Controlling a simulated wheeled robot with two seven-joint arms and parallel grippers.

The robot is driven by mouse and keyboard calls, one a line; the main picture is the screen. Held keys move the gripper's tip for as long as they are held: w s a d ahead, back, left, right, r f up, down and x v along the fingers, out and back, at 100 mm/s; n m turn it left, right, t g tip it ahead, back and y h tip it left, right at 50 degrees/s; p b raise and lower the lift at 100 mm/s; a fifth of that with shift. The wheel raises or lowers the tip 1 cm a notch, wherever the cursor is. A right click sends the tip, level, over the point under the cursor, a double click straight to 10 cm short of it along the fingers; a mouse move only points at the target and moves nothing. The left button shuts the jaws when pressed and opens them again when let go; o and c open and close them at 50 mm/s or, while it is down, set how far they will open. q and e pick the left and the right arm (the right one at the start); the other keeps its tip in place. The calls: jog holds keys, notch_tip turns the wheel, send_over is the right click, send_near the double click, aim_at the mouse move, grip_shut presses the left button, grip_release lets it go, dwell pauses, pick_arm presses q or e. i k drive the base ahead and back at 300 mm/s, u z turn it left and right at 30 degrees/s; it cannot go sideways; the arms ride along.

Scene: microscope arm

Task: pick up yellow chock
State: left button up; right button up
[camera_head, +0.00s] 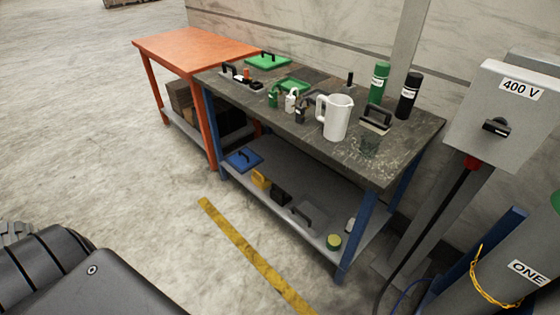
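The yellow chock (260,179) appears to be the small yellow block on the lower shelf (300,183) of the dark workbench. It lies between a blue flat item (243,159) and a black block (281,195). It is small in this view, so its exact shape is hard to make out. Neither of my grippers shows in the head view. Only dark parts of my own body fill the lower left corner, well apart from the bench.
The workbench top (385,155) holds a white jug (337,118), a green canister (379,83), a black canister (408,96) and several small items. An orange table (195,45) adjoins it. A 400 V box (505,115) stands right. Floor in front is clear.

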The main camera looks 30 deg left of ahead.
aim_at(261, 181)
jog(key=u, duration=1.9)
jog(key=i, duration=2.75)
jog(key=z, duration=3.1)
